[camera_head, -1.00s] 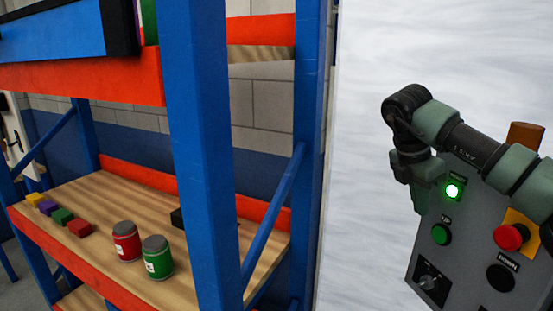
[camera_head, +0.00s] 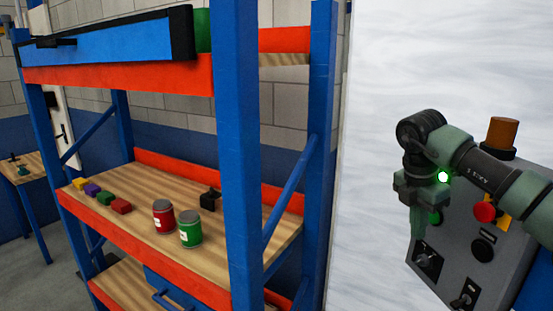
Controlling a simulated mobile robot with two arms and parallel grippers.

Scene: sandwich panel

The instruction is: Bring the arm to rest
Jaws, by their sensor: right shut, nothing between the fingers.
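My right gripper (camera_head: 418,228) hangs pointing down at the end of my right arm, in front of the left side of the grey control panel (camera_head: 458,243). It is shut and empty. It partly hides the green button (camera_head: 434,217) behind it. I cannot tell how far it is from the panel face. A red button (camera_head: 485,211) on a yellow plate is further right, clear of the gripper. My left gripper is not in view.
An orange beacon (camera_head: 501,132) stands on top of the panel. A blue and orange shelf rack (camera_head: 238,160) stands left, with a red can (camera_head: 163,217), a green can (camera_head: 190,230) and small coloured blocks. The pale wall (camera_head: 385,75) left of my arm is clear.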

